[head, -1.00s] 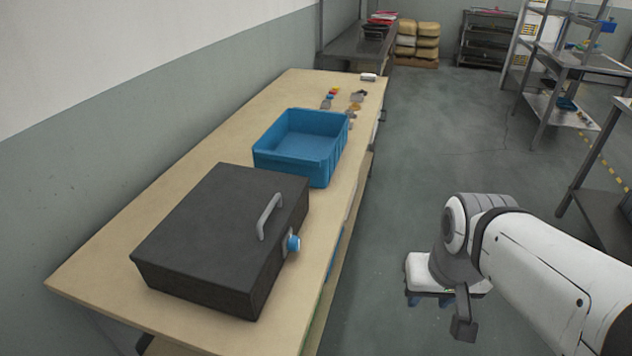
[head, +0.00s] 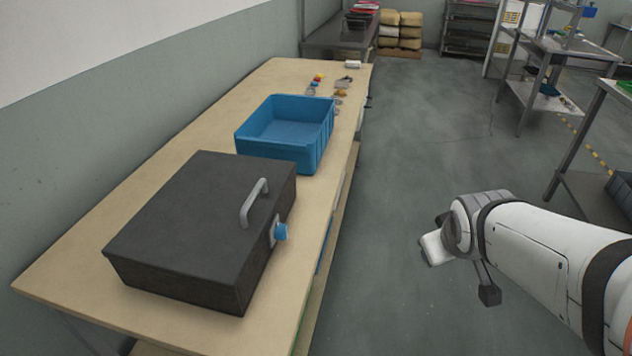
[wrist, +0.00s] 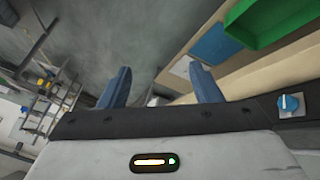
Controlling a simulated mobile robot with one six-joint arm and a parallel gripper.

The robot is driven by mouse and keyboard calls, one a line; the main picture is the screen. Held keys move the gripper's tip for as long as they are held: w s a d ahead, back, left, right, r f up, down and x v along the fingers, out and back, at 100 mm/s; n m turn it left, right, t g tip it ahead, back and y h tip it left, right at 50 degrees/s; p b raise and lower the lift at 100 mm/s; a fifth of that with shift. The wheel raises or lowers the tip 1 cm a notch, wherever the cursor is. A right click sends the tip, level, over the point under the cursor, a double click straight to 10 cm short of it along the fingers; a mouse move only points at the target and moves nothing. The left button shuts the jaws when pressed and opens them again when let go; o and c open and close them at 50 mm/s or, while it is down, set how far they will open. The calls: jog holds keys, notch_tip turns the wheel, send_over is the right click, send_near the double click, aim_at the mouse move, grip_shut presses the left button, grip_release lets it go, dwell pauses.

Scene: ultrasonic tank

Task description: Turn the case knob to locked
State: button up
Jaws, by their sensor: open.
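The dark grey case (head: 190,230) lies closed on the near part of the wooden bench, with a grey handle (head: 252,203) on it. Its blue knob (head: 281,232) sits on the side facing the aisle. In the wrist view the knob (wrist: 290,103) shows at the right edge, with a pale pointer mark on a light plate; I cannot read any labels. My gripper (wrist: 162,80) is open and empty, its blue fingers spread wide. It is apart from the knob, out over the aisle to the right of the bench. In the head view its fingers are hidden.
A blue bin (head: 285,130) stands behind the case, with several small items farther back on the bench (head: 80,265). A green tray (wrist: 275,20) shows in the wrist view. The aisle floor (head: 400,150) is clear; metal shelving (head: 560,70) stands at right.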

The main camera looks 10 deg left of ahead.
jog(key=w+a+f+n+t+y+b, duration=0.2)
jog(key=w+a+f+n+t+b, duration=0.25)
jog(key=w+n, duration=0.2)
jog(key=n+g+y+b, duration=0.3)
jog(key=n+y+b, duration=1.1)
jog(key=n, duration=0.5)
send_near(286, 233)
jog(key=f+y+p, duration=0.1)
jog(key=p, duration=0.1)
jog(key=b+x, duration=0.1)
jog(key=x, duration=0.7)
jog(key=shift+w+a, duration=0.2)
jog(key=shift+c, duration=0.6)
jog(key=c, duration=0.9)
jog(key=shift+o, duration=0.2)
